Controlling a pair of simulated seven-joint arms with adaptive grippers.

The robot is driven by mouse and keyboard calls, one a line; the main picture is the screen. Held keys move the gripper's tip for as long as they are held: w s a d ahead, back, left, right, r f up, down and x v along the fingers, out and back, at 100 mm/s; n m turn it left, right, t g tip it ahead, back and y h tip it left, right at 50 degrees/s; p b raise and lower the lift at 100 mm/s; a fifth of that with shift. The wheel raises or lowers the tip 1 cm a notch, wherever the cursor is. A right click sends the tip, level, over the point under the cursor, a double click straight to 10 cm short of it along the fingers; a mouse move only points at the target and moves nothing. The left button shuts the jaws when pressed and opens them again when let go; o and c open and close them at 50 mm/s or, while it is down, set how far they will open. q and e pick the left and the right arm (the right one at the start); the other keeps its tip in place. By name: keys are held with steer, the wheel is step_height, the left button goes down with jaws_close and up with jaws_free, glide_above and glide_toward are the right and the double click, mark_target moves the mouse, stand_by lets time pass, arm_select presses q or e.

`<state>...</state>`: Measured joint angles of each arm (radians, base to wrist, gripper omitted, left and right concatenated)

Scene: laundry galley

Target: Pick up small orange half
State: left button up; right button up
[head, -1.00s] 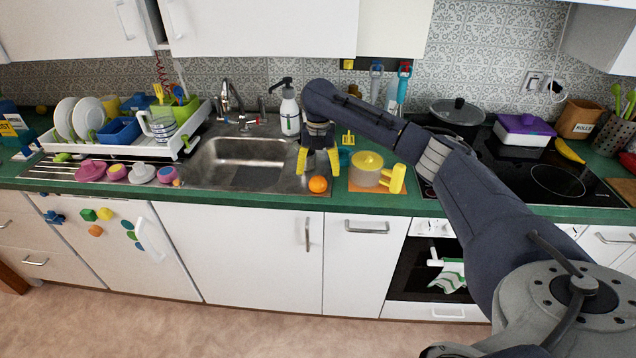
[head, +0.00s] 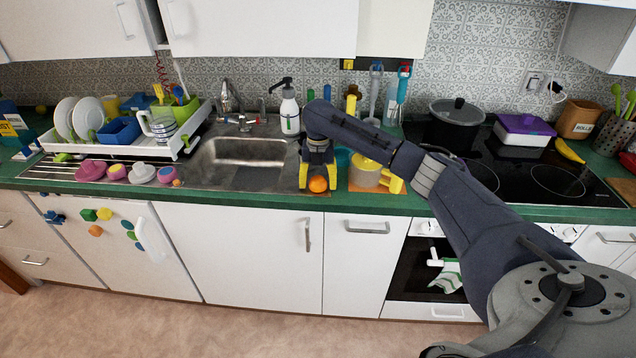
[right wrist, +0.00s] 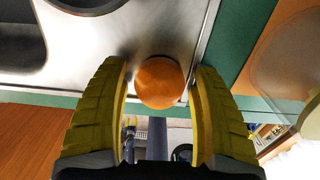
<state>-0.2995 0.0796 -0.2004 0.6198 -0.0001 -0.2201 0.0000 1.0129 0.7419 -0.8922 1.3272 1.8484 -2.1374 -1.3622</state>
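The small orange half (head: 318,184) sits at the front right corner of the metal sink unit, near the counter's front edge. In the right wrist view the orange half (right wrist: 159,82) shows as a round orange shape between the yellow fingertips. My right gripper (head: 318,178) is lowered over it with one finger on each side. In the right wrist view the right gripper (right wrist: 160,90) is open, with a small gap between the orange and each finger. My left gripper is in neither view.
The sink basin (head: 240,165) is to the left, with a white soap bottle (head: 289,112) behind. Pink and grey cups (head: 142,173) stand further left.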

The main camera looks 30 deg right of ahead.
mark_target(318, 176)
steer(key=c, duration=1.1)
steer(key=shift+o, duration=0.2)
steer(key=shift+r, duration=0.1)
step_height(318, 176, up, 20)
